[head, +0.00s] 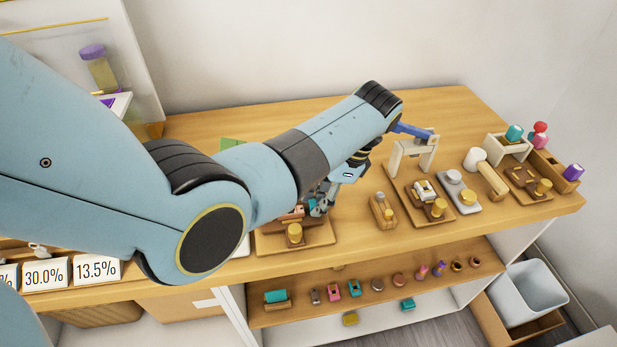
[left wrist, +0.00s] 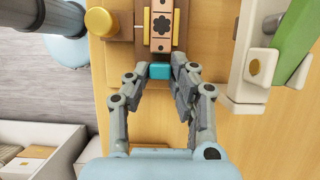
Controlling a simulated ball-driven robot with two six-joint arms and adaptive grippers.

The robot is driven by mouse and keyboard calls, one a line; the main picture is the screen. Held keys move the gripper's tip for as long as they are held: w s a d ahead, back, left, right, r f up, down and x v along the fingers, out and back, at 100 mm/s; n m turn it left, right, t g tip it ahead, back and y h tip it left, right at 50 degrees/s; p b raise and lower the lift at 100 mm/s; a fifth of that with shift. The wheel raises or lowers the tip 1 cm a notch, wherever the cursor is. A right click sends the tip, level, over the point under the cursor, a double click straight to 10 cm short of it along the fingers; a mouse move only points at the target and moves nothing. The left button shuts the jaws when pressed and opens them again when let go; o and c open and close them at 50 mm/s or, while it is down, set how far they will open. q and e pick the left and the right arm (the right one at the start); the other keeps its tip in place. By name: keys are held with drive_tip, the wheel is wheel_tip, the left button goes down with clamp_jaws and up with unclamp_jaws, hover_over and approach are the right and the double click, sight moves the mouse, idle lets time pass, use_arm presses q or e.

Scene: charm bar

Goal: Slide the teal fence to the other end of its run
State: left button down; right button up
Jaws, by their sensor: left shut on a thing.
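In the head view my left gripper (head: 319,203) reaches down at the wooden fixture with a yellow knob (head: 294,233). The fence itself is hidden or too small to tell there. My right gripper is not in view.
In the left wrist view, a yellow knob (left wrist: 99,21) stands left of the run, and a white part (left wrist: 257,68) and a green part (left wrist: 300,45) stand to the right. In the head view, several other fixtures, including a pale frame (head: 412,150), stand right of my arm.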

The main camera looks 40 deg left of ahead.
sight(315, 202)
use_arm(q)
drive_tip(key=shift+w+d, duration=0.15)
drive_tip(key=c, duration=1.4)
unclamp_jaws()
drive_tip(key=shift+o, duration=0.2)
drive_tip(key=shift+r, duration=0.1)
drive_tip(key=p+v, duration=0.5)
drive_tip(key=shift+s+r, duration=0.2)
drive_tip(key=shift+f, duration=0.1)
